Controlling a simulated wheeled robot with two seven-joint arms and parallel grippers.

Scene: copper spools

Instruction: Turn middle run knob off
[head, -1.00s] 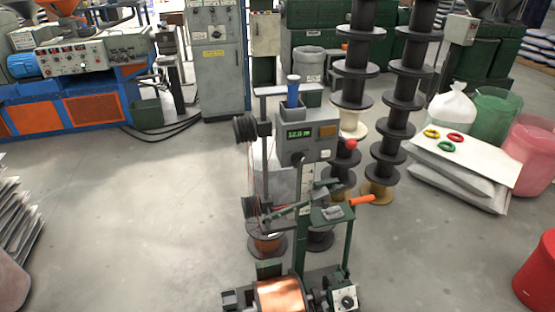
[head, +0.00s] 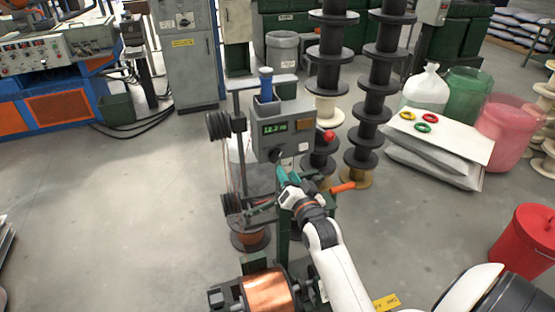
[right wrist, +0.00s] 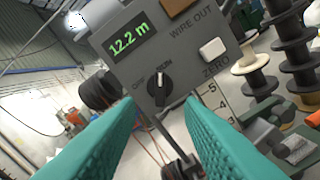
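The run knob (right wrist: 159,91) is a dark round knob with a white pointer on the grey control box (right wrist: 185,50) in the right wrist view. Its pointer is turned up toward the RUN mark, away from OFF on its left. The green display (right wrist: 130,40) above reads 12.2 m. In the head view the box (head: 297,128) tops the winding machine. My right gripper (right wrist: 170,108) has teal fingers spread apart, with the knob beyond and between their tips; contact is not visible. The right gripper (head: 281,174) is just below the box in the head view. My left gripper is out of view.
A white ZERO button (right wrist: 212,50) is right of the knob. A red ball-topped lever (head: 328,136) and an orange handle (head: 342,188) stick out near my right arm. A copper spool (head: 267,294) is below. Open floor lies left of the machine.

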